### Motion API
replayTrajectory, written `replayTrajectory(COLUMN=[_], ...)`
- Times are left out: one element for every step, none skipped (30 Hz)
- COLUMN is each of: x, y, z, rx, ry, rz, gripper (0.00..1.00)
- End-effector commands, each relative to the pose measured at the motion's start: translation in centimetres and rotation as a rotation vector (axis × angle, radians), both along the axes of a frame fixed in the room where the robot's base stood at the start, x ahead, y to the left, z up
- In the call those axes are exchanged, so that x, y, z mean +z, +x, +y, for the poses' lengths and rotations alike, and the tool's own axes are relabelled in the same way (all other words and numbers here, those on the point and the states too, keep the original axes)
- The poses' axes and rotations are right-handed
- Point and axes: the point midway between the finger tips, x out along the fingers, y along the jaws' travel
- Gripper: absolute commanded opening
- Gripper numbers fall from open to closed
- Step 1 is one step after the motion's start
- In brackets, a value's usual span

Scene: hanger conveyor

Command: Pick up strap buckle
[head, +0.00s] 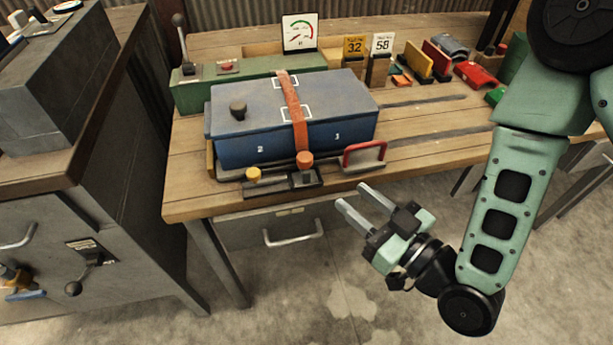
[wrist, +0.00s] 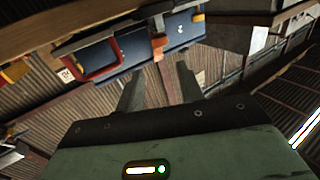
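A blue box (head: 235,120) stands on the wooden workbench with an orange strap (head: 293,100) over its lid. An orange knob-like piece (head: 304,159), which looks like the strap buckle, sits at the strap's lower front end by a dark bracket. In the wrist view the scene appears inverted, and the orange piece (wrist: 158,41) shows beyond the fingers against the blue box (wrist: 135,48). My gripper (head: 352,197) is open and empty, in front of the bench edge, lower right of the buckle and apart from it. Its two spread fingers also show in the wrist view (wrist: 158,72).
A red handle (head: 365,152) rises right of the buckle, and a yellow knob (head: 253,174) sits left of it. A green control unit (head: 250,78) with a lever and gauge (head: 300,34) stands behind the box. A drawer handle (head: 293,235) juts below the bench (head: 190,160).

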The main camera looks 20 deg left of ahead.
Motion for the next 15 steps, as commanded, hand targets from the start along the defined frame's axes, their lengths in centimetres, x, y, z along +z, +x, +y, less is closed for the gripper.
replayTrajectory(x=[-0.2, -0.2, 0.3, 0.4, 0.4, 0.4, 0.3, 0.3, 0.3, 0.3, 0.2, 0.2, 0.2, 0.2, 0.1], y=[0.7, 1.1, 1.5, 1.8, 2.1, 2.5, 2.8, 3.1, 3.5, 3.7, 3.9, 4.2, 4.3, 4.4, 4.5], z=[1.0, 1.6, 2.3, 2.9, 3.4, 4.1, 4.6, 5.1, 5.6, 6.0, 6.3, 6.7, 6.9, 7.1, 7.3], rx=[0.0, -0.002, -0.001, 0.0, -0.001, -0.001, 0.0, -0.001, -0.002, -0.002, -0.002, -0.002, -0.002, -0.001, -0.001], ry=[0.006, 0.006, 0.005, 0.005, 0.005, 0.004, 0.004, 0.003, 0.003, 0.003, 0.003, 0.002, 0.002, 0.002, 0.001], rz=[-0.007, -0.007, -0.004, -0.003, -0.004, -0.003, -0.003, -0.002, -0.002, -0.002, -0.002, -0.001, -0.001, -0.001, 0.0], gripper=[0.38, 0.38, 0.38, 0.38, 0.38, 0.38, 0.38, 0.38, 0.38, 0.38, 0.38, 0.38, 0.38, 0.38, 0.38])
